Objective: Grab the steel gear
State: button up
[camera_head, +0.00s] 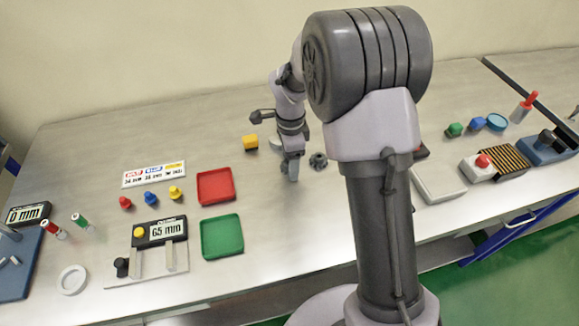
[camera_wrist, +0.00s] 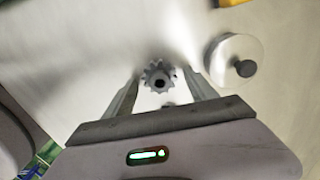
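The steel gear (camera_wrist: 160,76) is a small grey toothed wheel with a dark centre hole. The gear appears between the fingertips in the picture, with nothing gripped. I cannot tell the exact height of the fingers above the table.
A shiny disc with a dark knob (camera_wrist: 235,62) lies beside the right finger in the wrist view. A yellow block (camera_head: 250,142) is left of my gripper. Red (camera_head: 216,200) and green (camera_head: 241,236) trays stand further left. A pale flat box (camera_head: 438,184) lies right.

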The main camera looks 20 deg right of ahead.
grip_shut()
jog(key=shift+r, duration=0.1)
